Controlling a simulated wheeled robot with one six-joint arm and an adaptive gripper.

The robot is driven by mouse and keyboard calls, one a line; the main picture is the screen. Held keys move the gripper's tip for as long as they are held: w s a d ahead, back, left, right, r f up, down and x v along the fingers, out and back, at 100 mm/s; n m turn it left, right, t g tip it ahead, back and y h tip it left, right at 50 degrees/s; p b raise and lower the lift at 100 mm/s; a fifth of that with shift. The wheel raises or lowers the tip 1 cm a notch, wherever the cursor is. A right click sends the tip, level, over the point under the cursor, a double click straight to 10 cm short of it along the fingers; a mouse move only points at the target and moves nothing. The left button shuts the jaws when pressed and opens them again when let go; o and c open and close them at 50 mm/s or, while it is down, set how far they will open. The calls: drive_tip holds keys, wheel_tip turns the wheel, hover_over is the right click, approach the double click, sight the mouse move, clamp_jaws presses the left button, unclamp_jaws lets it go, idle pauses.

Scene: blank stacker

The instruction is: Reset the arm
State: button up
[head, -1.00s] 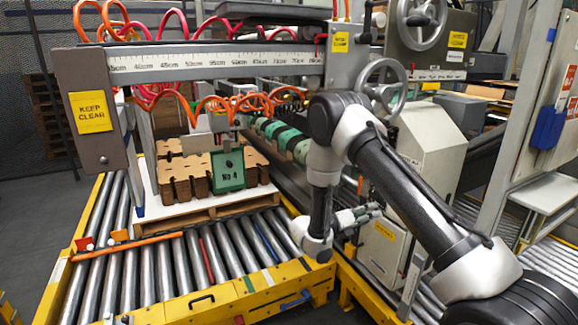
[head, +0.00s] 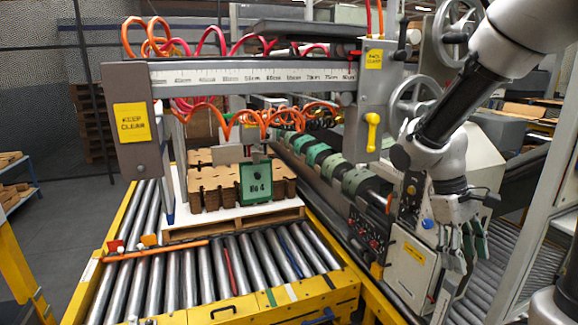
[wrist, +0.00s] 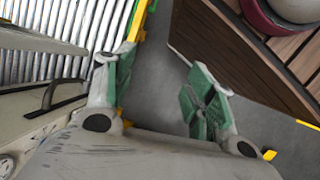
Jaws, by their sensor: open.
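My arm (head: 448,110) comes in from the upper right and bends down at the elbow in the head view. My gripper (head: 464,258) hangs with its fingers pointing down in front of the white machine cabinet (head: 410,262). In the wrist view my gripper (wrist: 160,95) shows its two green-padded fingers spread wide apart. Nothing is between them; the grey floor (wrist: 160,60) shows through the gap.
Stacked brown cardboard blanks (head: 215,187) with a green "No 4" sign (head: 255,184) sit on a pallet (head: 235,222) over the roller conveyor (head: 190,275). A yellow handle (head: 373,132) is on the post above the cabinet. The wrist view shows a dark wooden surface (wrist: 220,45) at right.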

drive_tip(key=s+r+m+t+y, duration=0.3)
drive_tip(key=s+r+t, duration=0.4)
drive_tip(key=r, duration=0.5)
drive_tip(key=shift+s+r+m+t, duration=0.2)
drive_tip(key=shift+s+m+t, duration=0.15)
drive_tip(key=shift+m, duration=0.35)
drive_tip(key=shift+a, duration=0.1)
